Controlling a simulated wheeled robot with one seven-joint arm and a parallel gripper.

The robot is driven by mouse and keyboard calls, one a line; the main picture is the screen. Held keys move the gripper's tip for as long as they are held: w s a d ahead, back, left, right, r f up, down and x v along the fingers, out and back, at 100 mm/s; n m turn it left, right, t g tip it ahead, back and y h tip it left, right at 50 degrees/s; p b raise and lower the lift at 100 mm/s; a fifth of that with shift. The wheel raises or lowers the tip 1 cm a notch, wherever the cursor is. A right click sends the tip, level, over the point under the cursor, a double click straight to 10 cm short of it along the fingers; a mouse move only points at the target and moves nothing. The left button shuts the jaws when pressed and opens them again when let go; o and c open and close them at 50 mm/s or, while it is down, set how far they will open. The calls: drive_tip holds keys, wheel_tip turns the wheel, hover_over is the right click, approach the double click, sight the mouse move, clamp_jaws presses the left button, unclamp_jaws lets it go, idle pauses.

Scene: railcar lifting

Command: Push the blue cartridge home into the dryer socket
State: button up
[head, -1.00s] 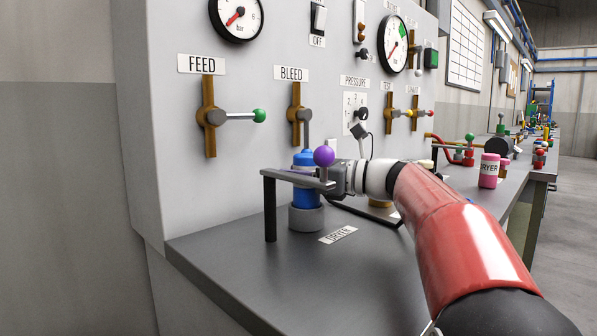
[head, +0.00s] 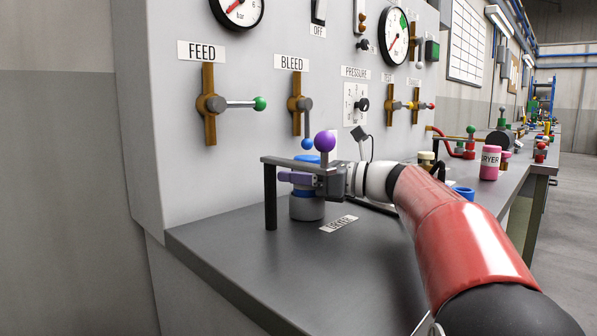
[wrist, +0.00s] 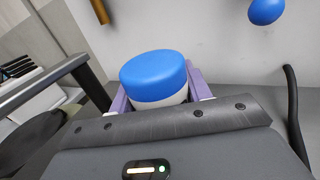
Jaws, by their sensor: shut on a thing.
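The blue cartridge (head: 304,158) stands upright at the dryer socket (head: 306,209), a grey cylinder on the bench. Only a little blue shows between my gripper and the socket rim, and how deeply it is seated cannot be told. My gripper (head: 299,180) has purple fingers closed around the cartridge from the right, just below a grey bar. In the wrist view the cartridge (wrist: 154,75) shows its blue cap and pale side, with the purple fingers on both sides.
The grey bar (head: 285,162) with a purple ball (head: 324,141) runs from a dark post (head: 270,197) across the cartridge. The BLEED handle's blue knob (head: 307,144) hangs just behind. A pink jar (head: 489,167) stands at right. The bench front is clear.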

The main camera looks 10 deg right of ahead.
drive_tip(key=o, duration=1.2)
drive_tip(key=shift+o, duration=0.2)
wheel_tip(320, 180, up, 20)
drive_tip(key=p, duration=0.4)
drive_tip(key=shift+p, duration=0.35)
drive_tip(key=shift+s+d, duration=0.1)
drive_tip(key=shift+d, duration=0.05)
